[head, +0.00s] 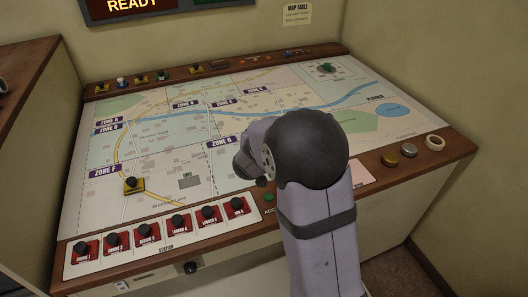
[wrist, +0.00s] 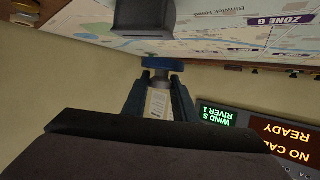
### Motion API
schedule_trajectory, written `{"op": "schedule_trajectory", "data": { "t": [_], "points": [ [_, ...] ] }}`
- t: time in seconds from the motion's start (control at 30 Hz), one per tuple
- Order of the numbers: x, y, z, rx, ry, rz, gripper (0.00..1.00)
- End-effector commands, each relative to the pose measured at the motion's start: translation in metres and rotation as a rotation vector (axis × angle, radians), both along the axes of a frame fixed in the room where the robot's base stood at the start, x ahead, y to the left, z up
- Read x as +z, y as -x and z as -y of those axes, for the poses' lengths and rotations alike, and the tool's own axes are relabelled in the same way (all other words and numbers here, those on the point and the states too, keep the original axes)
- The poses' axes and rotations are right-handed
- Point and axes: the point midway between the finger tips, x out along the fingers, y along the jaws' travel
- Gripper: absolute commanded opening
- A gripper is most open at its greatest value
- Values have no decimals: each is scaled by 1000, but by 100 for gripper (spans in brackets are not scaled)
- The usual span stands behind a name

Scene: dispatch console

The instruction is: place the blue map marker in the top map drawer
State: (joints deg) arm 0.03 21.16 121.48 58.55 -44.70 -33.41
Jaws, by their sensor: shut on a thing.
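My gripper (wrist: 163,74) is shut on a small blue piece, which appears to be the blue map marker (wrist: 162,63), at its fingertips in the wrist view. The marker is seen edge-on with the map behind it. In the head view my dark round wrist hides the fingertips and the marker; my arm reaches in over the map's front right part. A drawer front with a black knob (head: 190,267) is below the console's front edge at the lower left. It looks closed, and the drawer's inside is not visible.
Red-based markers (head: 147,233) stand in a row along the front left. A yellow marker (head: 134,186) stands on the map (head: 160,150).

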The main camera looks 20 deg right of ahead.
Motion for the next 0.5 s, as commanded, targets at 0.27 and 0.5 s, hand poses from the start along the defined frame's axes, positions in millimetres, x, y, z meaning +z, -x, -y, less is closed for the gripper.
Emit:
{"op": "schedule_trajectory", "data": {
  "t": [0.27, 0.5],
  "points": [
    [-1, 9, 40, 44, 1, 2, 0],
    [-2, -1, 20, 212, 1, -2, 0]
  ]
}}
